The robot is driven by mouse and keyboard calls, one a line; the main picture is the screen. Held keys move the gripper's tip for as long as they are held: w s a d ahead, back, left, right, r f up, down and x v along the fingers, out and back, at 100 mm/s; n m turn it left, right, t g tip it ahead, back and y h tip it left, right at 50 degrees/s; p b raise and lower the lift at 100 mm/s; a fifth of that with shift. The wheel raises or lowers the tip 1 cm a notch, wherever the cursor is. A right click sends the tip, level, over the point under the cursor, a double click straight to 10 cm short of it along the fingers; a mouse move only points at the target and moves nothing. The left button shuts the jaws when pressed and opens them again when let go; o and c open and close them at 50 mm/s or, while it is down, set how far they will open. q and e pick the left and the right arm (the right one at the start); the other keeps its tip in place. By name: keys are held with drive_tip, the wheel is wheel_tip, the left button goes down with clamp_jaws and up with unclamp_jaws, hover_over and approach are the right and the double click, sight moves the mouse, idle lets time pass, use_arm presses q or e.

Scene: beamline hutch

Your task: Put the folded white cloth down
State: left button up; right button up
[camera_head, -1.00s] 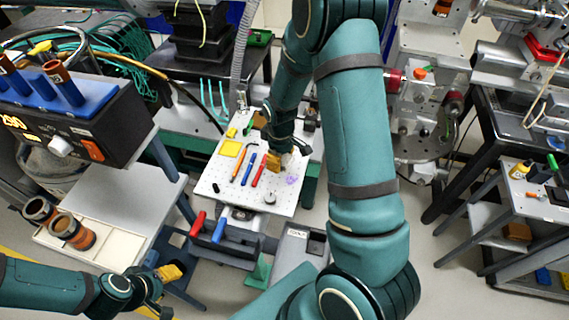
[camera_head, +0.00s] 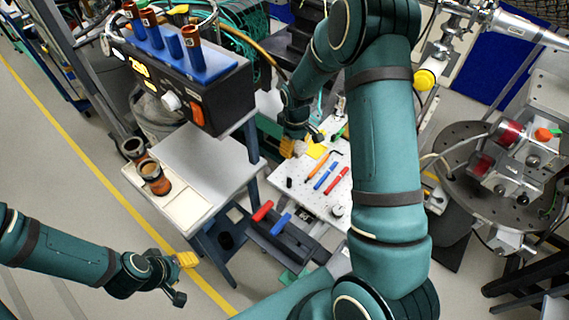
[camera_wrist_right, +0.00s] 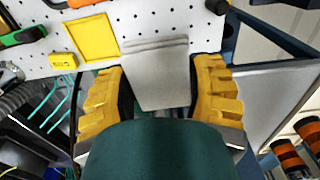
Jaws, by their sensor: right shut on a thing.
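The folded white cloth (camera_wrist_right: 158,78) is held between the yellow fingers of my right gripper (camera_wrist_right: 158,92) in the right wrist view. It looks pale grey there, with its folded layers showing at the far edge. In the head view my right gripper (camera_head: 294,148) is at the far left edge of the perforated white board (camera_head: 308,195), and only a small pale bit of cloth shows beside its fingers. I cannot tell whether the cloth touches the board. My left gripper (camera_head: 180,272) is low at the left over the floor, with no held thing visible; its finger opening is unclear.
A yellow square (camera_wrist_right: 92,38) and a small yellow block (camera_wrist_right: 63,61) lie on the board near the cloth. Pens and a hex key lie farther right.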

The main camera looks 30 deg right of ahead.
sight(296, 145)
drive_tip(key=shift+d+f, duration=0.1)
drive_tip(key=shift+f, duration=4.2)
drive_tip(key=shift+f+b, duration=0.1)
drive_tip(key=shift+b, duration=0.2)
drive_tip(key=shift+f, duration=0.15)
drive_tip(key=o, duration=1.2)
drive_tip(key=shift+o, duration=0.2)
wheel_tip(296, 145, up, 12)
drive_tip(key=shift+r+p, duration=0.25)
drive_tip(key=shift+p, duration=0.2)
drive_tip(key=shift+s, duration=0.1)
